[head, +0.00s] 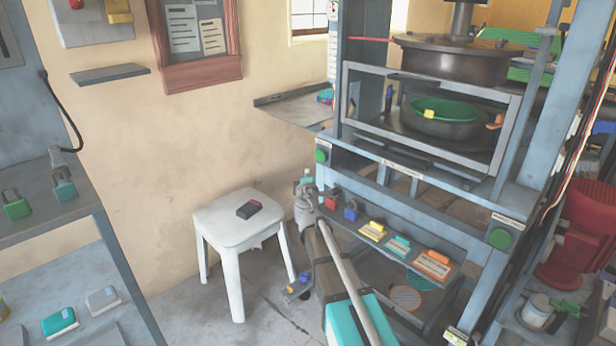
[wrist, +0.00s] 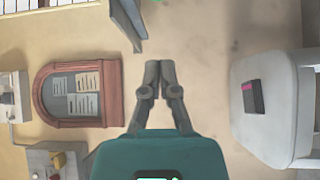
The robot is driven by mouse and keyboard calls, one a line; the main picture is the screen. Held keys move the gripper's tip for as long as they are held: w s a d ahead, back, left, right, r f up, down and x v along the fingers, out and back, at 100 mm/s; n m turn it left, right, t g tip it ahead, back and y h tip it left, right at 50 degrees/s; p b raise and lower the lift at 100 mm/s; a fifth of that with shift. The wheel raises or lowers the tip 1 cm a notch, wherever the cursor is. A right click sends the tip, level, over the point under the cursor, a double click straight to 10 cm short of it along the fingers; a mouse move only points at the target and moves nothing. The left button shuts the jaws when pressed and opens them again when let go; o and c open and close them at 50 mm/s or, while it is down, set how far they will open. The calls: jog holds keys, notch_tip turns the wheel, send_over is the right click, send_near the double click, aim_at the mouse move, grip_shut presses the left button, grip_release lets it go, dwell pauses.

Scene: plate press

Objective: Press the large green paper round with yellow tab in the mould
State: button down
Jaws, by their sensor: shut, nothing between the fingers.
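In the head view the green paper round (head: 452,109) lies in the dark round mould (head: 440,128) of the press, with its yellow tab (head: 429,114) at the left. The dark upper die (head: 455,62) hangs above, apart from it. A grey-framed guard (head: 420,158) stands across the front of the mould. Two green buttons sit on the press front, one left (head: 321,155) and one right (head: 500,238). My gripper (wrist: 159,64) is shut and empty in the wrist view, facing the wall, away from the mould.
A white stool (head: 236,222) with a dark box (head: 249,210) stands left of my arm. A red padlock (head: 331,201), a blue padlock (head: 351,212) and a shelf (head: 395,252) with coloured tags are on the press's lower front. A side ledge (head: 285,101) juts left.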

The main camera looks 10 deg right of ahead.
send_near(316, 155)
jog(key=w+a, duration=0.2)
jog(key=w, duration=0.2)
jog(key=shift+w+d, duration=1.25)
jog(key=shift+d, duration=0.3)
